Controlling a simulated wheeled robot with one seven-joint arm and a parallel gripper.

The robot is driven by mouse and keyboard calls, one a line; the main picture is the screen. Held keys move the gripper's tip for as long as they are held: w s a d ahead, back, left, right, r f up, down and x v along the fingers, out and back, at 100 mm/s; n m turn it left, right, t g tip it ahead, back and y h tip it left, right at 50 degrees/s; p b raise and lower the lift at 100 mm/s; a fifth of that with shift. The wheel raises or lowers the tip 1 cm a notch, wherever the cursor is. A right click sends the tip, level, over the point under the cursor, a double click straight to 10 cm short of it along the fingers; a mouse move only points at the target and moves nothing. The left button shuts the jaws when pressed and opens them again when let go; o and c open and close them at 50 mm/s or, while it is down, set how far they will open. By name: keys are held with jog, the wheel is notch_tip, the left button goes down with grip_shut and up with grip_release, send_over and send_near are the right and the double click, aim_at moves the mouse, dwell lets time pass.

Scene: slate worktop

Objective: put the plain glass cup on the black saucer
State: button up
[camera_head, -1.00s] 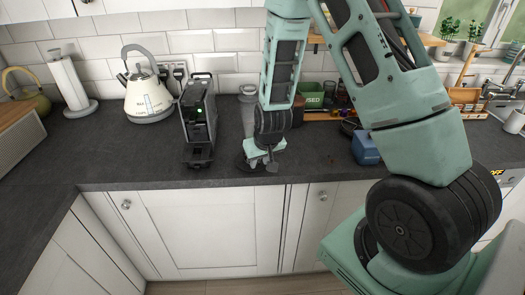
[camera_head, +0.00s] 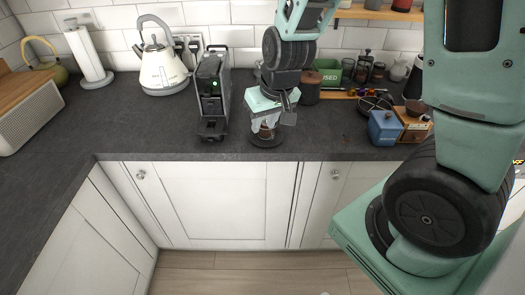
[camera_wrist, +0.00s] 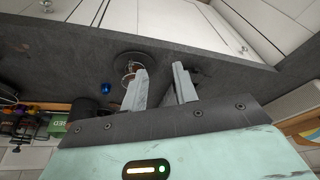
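The glass cup (camera_head: 265,132) stands on the black saucer (camera_head: 266,141) near the worktop's front edge, right of the coffee machine. It looks upright, with something brownish showing in or through it. My gripper (camera_head: 282,114) is just above and to the right of the cup. In the wrist view, my gripper's two fingers (camera_wrist: 163,88) are apart with nothing between them. The saucer (camera_wrist: 148,59) shows beyond the left finger, and that finger partly hides the cup (camera_wrist: 128,76). Whether the finger touches the cup is not clear.
A coffee machine (camera_head: 211,95) stands close on the left, with a cream kettle (camera_head: 162,68) beyond. On the right are a brown canister (camera_head: 308,88), a blue box (camera_head: 384,128) and a wooden grinder (camera_head: 414,125). The worktop between saucer and blue box is clear.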

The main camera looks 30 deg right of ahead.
jog(key=s+a+r+n+g, duration=0.1)
jog(key=s+a+r+n, duration=0.2)
jog(key=s+a, duration=0.5)
jog(key=s+a+r+n+g, duration=0.2)
jog(key=s+a+n, duration=0.3)
jog(key=s+a, duration=0.3)
jog(key=s+r, duration=0.1)
jog(key=s, duration=0.3)
jog(key=shift+a+r+n+g, duration=0.25)
jog(key=shift+a+n+g, duration=0.05)
jog(key=shift+a+n, duration=0.1)
jog(key=shift+f+b, duration=0.7)
